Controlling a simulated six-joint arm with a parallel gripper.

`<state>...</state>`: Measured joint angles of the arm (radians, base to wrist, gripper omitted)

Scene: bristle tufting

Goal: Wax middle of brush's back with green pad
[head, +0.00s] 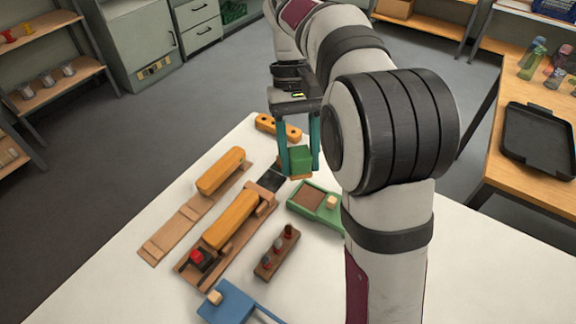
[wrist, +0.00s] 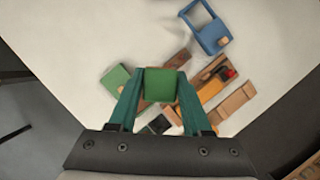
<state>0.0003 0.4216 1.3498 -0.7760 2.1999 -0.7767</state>
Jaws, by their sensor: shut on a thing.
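My gripper (head: 299,168) has two teal fingers shut on the green pad (head: 300,158), a green block with a tan underside. It holds the pad above the table, to the right of the far end of the wooden fixture. The wrist view shows the pad (wrist: 160,84) between the fingertips. The brush (head: 228,226), a long orange block with its back up, lies in the fixture (head: 186,272), with a red clamp piece (head: 197,256) at its near end. The pad is apart from the brush. In the wrist view the brush is partly hidden.
A second orange block (head: 220,171) lies on a wooden board (head: 160,244) to the left. A green tray (head: 300,196) with a brown patch, a dark peg rack (head: 268,264) and a blue holder (head: 228,304) stand right of the fixture. A block with holes (head: 277,127) lies behind.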

